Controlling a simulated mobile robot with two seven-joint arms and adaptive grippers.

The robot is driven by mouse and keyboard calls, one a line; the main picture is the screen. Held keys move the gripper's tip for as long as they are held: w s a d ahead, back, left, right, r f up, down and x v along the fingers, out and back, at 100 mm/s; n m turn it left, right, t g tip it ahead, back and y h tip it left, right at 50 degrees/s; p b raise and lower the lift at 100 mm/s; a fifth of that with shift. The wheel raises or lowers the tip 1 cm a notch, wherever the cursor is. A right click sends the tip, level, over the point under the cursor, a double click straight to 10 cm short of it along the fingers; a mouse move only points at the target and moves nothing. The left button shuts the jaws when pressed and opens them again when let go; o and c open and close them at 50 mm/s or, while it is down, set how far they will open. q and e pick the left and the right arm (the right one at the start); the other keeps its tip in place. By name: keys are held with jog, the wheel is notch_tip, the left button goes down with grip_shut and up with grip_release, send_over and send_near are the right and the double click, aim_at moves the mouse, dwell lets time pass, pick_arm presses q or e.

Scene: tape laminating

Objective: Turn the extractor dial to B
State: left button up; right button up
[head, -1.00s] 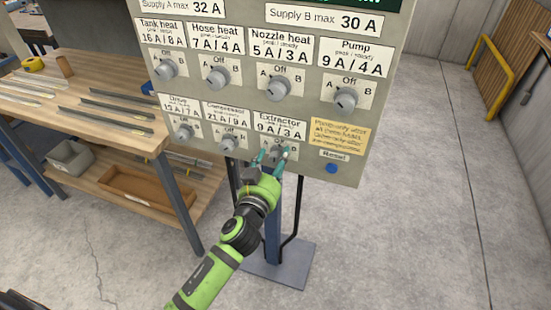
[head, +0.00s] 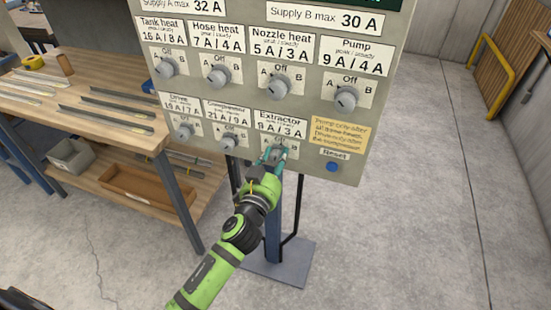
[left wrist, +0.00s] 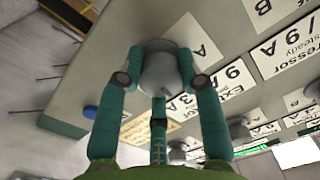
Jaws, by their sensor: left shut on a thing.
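The grey panel (head: 240,100) fills the upper part of the head view. The Extractor label (head: 281,123) reads 9A/3A. The extractor dial (left wrist: 163,68) is a round grey knob in the middle of the left wrist view, below that label in the head view. My left gripper (head: 272,155) is shut on the dial, with one teal finger on each side of it. In the head view the fingers hide most of the dial. I cannot tell which mark its pointer faces. My right gripper is not in view.
Other dials sit close by: the compressor dial (head: 229,142) to the left and the pump dial (head: 346,98) above right. A blue reset button (head: 332,167) is to the right. A wooden workbench (head: 92,125) stands at left. The floor at right is clear.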

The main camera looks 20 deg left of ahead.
pick_arm(q)
jog(key=m, duration=0.4)
jog(key=shift+f, duration=0.1)
jog(key=shift+m, duration=1.6)
jog(key=shift+p, duration=0.3)
jog(key=o, duration=1.1)
jog(key=shift+a, duration=0.1)
jog(key=shift+o, duration=0.2)
jog(key=shift+s, duration=0.1)
jog(key=s, duration=1.1)
jog(key=shift+s, duration=0.4)
jog(key=shift+a, duration=0.1)
